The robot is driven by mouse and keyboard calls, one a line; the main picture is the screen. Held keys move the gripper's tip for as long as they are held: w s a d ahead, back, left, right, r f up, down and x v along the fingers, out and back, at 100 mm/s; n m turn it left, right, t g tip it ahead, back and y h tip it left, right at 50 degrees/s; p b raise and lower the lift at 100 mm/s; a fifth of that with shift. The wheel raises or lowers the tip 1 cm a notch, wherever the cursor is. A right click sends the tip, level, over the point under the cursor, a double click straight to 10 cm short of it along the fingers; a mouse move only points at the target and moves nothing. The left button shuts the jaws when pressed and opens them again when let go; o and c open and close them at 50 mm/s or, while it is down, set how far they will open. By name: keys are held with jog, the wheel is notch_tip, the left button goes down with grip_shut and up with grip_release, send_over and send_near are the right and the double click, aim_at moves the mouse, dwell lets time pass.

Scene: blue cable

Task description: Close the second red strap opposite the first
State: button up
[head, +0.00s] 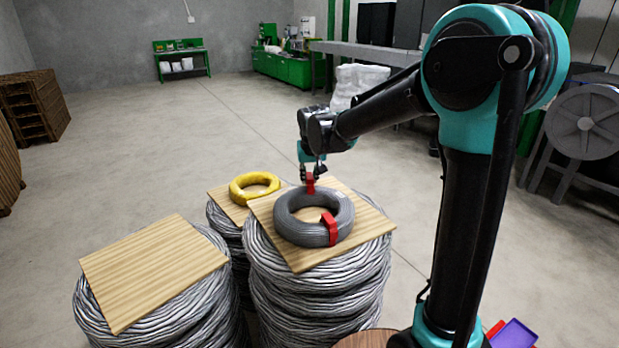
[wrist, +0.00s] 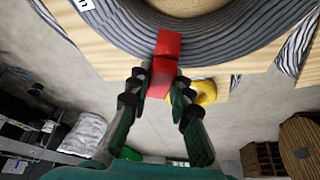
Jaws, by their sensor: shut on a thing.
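A grey cable coil (head: 288,224) lies flat on a square wooden board (head: 303,262) on top of a tall stack of silvery cable. One red strap (head: 329,228) wraps the coil's near side. The second red strap (head: 311,184) is on the far side, opposite the first; it also shows in the wrist view (wrist: 168,46) as a block with a lower flap. My gripper (head: 313,174) is above the far side of the coil, fingers pointing down. In the wrist view my gripper (wrist: 160,88) has its fingers on both sides of the strap's lower part, shut on it.
A yellow coil (head: 251,184) lies on a board behind and left; it also shows in the wrist view (wrist: 205,93). A bare board (head: 152,266) tops another stack at the left. A purple tray (head: 514,334) is at the lower right.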

jog(key=shift+r, duration=0.6)
jog(key=shift+f, duration=0.3)
jog(key=shift+f, duration=0.35)
jog(key=shift+f, duration=0.55)
dwell(0.5)
jog(key=shift+r, duration=0.25)
jog(key=shift+r, duration=0.3)
jog(key=shift+r, duration=0.65)
dwell(0.5)
jog(key=shift+f, duration=0.45)
jog(key=shift+f, duration=0.35)
